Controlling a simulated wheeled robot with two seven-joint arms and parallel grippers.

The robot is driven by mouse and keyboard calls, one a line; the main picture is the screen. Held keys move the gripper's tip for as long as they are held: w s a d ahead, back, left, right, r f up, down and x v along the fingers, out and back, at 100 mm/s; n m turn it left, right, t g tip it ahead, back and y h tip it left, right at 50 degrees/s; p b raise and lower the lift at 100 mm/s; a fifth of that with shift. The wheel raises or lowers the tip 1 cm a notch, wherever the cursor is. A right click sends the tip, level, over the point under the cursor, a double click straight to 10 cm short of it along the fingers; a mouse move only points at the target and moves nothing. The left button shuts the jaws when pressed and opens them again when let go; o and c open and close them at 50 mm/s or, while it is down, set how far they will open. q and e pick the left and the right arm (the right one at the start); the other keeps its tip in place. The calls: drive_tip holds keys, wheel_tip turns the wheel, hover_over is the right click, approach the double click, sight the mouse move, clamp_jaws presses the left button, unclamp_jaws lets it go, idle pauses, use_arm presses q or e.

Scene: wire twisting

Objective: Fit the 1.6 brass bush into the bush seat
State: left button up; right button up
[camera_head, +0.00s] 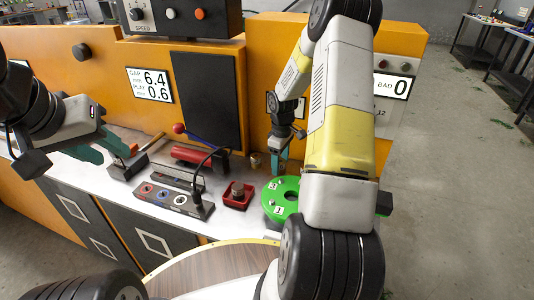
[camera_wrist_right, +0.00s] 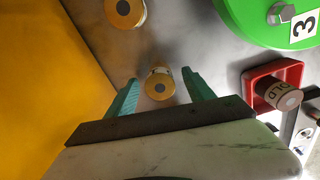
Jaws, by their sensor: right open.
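My right gripper (camera_head: 281,158) is open at the back of the bench, beyond the green disc. In the right wrist view, its teal fingers (camera_wrist_right: 160,76) stand either side of a brass bush (camera_wrist_right: 159,86), with visible gaps. A second brass bush (camera_wrist_right: 124,11) stands farther off at the top of that view. One brass bush (camera_head: 255,160) shows left of the right gripper in the head view. I cannot read a size on either bush. My left gripper (camera_head: 101,147) is open and empty over the bench's left end. I cannot identify the bush seat for certain.
A green disc (camera_head: 270,207) with numbered labels lies at the bench's right. A red tray (camera_head: 228,201) holds a dark part marked OLD (camera_wrist_right: 278,93). A grey block with coloured rings (camera_head: 160,196), a red cylinder (camera_head: 192,154) and a hammer-like tool (camera_head: 145,151) lie leftward. An orange wall stands behind.

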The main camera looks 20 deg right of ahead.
drive_tip(key=shift+c, duration=0.3)
clamp_jaws()
